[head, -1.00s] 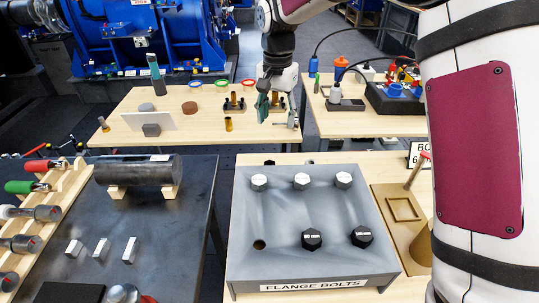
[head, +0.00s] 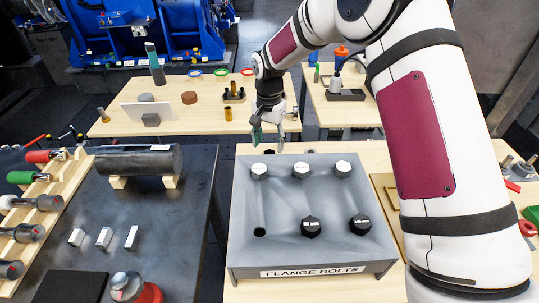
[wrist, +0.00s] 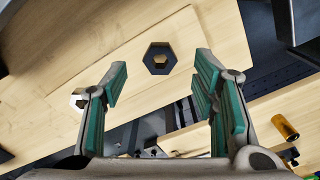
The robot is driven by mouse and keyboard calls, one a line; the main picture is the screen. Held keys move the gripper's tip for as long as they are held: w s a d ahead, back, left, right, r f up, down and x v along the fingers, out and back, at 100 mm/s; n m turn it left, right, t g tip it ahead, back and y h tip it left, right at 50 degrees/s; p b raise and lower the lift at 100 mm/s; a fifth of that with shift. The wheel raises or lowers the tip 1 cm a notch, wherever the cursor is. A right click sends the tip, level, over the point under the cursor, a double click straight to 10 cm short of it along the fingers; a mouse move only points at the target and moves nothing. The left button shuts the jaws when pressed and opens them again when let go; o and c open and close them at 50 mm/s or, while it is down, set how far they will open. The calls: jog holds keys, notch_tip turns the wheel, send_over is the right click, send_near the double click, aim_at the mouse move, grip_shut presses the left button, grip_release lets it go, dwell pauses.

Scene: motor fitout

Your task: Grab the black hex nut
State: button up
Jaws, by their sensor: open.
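The black hex nut (wrist: 149,60) lies flat on a light wooden board in the wrist view, with wood showing through its hole. It appears just beyond and between my fingertips. In the head view a small dark piece (head: 269,152), likely this nut, shows behind the grey bolt block's back edge, mostly hidden. My gripper (head: 268,140) hangs just above that spot in the head view. In the wrist view my gripper (wrist: 161,84) has its green-padded fingers wide apart with nothing between them.
A silver nut (wrist: 77,99) lies near my left finger in the wrist view. The grey flange bolts block (head: 285,257) with black and white hex heads stands in front of my gripper. A wooden table (head: 180,127) with small parts stands behind.

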aim_at(269, 151)
jog(key=shift+s+f+p, duration=0.1)
jog(key=shift+f+p, duration=0.2)
jog(key=shift+f, duration=1.7)
jog(key=shift+c, duration=0.6)
grip_shut()
